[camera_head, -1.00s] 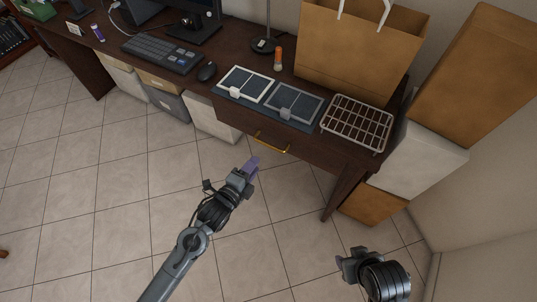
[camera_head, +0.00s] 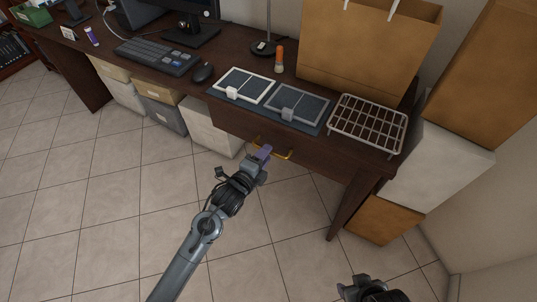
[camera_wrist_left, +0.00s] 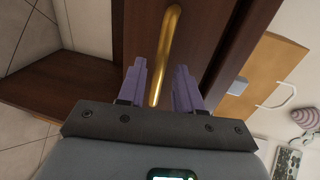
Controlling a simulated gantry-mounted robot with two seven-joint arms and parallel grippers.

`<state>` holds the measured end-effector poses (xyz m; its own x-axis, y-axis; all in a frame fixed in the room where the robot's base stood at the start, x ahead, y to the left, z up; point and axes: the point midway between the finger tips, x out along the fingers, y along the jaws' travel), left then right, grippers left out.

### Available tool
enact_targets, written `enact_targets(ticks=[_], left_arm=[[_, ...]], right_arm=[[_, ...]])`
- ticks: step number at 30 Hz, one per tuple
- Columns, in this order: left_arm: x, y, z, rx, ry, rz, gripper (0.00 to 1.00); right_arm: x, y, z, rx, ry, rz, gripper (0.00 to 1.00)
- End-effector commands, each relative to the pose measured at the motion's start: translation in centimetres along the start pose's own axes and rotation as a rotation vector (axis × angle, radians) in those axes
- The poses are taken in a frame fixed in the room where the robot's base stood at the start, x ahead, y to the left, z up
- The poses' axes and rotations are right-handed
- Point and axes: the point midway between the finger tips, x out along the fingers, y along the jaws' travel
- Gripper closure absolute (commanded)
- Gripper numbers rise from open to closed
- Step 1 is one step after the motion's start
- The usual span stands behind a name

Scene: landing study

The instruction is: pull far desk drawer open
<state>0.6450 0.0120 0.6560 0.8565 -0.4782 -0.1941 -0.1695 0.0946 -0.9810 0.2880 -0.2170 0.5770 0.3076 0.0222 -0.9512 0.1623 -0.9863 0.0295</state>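The desk drawer (camera_head: 232,125) is a dark brown front under the desk top, and it looks closed. Its brass bar handle (camera_head: 285,154) shows in the head view, partly hidden by my left gripper (camera_head: 264,155). In the left wrist view the handle (camera_wrist_left: 166,55) runs between the two purple fingers of my left gripper (camera_wrist_left: 160,85), with gaps at the sides. That gripper is open around the handle's end. My right gripper (camera_head: 358,287) is at the bottom edge, away from the desk, and its fingers are not clear.
On the desk top stand a wire rack (camera_head: 368,124), two framed panels (camera_head: 297,104), an orange-capped bottle (camera_head: 279,60), a mouse (camera_head: 203,73) and a paper bag (camera_head: 362,50). Boxes (camera_head: 210,127) stand below on the left; a white box (camera_head: 437,170) is at right. Floor in front is clear.

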Motion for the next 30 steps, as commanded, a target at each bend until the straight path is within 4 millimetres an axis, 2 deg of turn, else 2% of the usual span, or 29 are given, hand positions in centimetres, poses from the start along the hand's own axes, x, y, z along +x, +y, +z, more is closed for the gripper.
enact_targets(ticks=[1,6,18,19,25,26,30], left_arm=[[0.8,0.2,0.0,-0.001,0.0,-0.001,0.65],[2.3,0.1,0.0,0.001,0.0,-0.001,0.65],[2.8,0.0,0.0,0.001,0.001,0.001,0.65],[2.8,0.0,0.0,0.001,0.001,0.001,0.67],[2.8,0.0,0.0,0.001,0.001,0.001,0.97],[2.8,0.0,0.0,0.001,0.001,0.001,1.0],[2.8,0.0,0.0,0.001,0.001,0.001,1.0]], right_arm=[[0.7,0.0,0.2,0.0,-0.001,0.0,0.51],[1.3,0.0,0.5,0.0,-0.001,0.0,0.51],[1.5,0.2,0.6,-0.009,-0.003,0.007,0.51],[1.5,0.2,0.6,-0.01,-0.003,0.007,0.51],[1.5,0.2,0.6,-0.009,-0.003,0.007,0.51],[1.5,0.2,0.6,-0.009,-0.003,0.007,0.51],[1.5,0.1,0.6,-0.008,-0.003,0.006,0.51]])
